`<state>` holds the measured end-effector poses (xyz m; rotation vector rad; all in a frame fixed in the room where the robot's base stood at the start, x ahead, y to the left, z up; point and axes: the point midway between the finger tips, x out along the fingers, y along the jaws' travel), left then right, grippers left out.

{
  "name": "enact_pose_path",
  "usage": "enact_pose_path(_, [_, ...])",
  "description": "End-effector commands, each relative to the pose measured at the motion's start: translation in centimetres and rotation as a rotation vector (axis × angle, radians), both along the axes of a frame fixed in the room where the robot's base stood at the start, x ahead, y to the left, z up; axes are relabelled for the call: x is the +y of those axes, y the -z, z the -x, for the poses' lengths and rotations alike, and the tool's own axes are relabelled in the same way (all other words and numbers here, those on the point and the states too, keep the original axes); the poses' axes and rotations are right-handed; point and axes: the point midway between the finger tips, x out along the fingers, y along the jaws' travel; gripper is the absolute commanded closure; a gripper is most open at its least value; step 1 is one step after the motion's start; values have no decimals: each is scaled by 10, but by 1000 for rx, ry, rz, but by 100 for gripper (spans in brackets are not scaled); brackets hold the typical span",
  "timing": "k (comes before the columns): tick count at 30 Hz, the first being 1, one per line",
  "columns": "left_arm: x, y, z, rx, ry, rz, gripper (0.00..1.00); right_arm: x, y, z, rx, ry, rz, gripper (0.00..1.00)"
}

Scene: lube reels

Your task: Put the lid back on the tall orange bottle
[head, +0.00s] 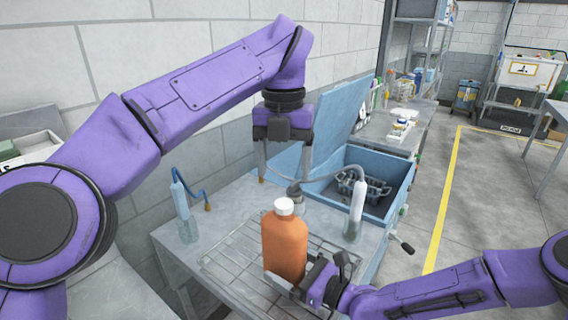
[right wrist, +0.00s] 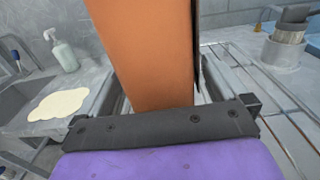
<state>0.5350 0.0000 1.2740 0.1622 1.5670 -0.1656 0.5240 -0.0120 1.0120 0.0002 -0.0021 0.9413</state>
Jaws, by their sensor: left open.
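The tall orange bottle (head: 285,245) stands upright on the metal grid of the bench. It also fills the middle of the right wrist view (right wrist: 150,50). A white lid (head: 284,206) sits upright on the bottle's mouth; I cannot tell how tightly it is seated. My left gripper (head: 285,173) points down, open and empty, above the lid, with a clear gap between them. My right gripper (head: 291,281) is low at the bottle, with its fingers on either side of the body, and appears closed on it. Its fingertips are partly hidden by the bottle.
A small grey fitting (head: 295,194) is just behind the lid. An open blue bin (head: 372,204) is behind. In the right wrist view, a pale puddle (right wrist: 58,104) lies on the bench.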

Motion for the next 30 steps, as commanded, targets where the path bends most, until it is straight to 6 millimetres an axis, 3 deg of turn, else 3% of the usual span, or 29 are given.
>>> enact_pose_path(7, [0, 4, 0, 0, 0, 0, 25, -7, 2, 4, 1, 2, 1, 0])
enact_pose_path(21, [0, 22, 0, 0, 0, 0, 25, -79, 0, 56, -1, 3, -2, 0])
enact_pose_path(30, [0, 22, 0, 0, 0, 0, 25, -85, 0, 63, 0, -1, 0, 0])
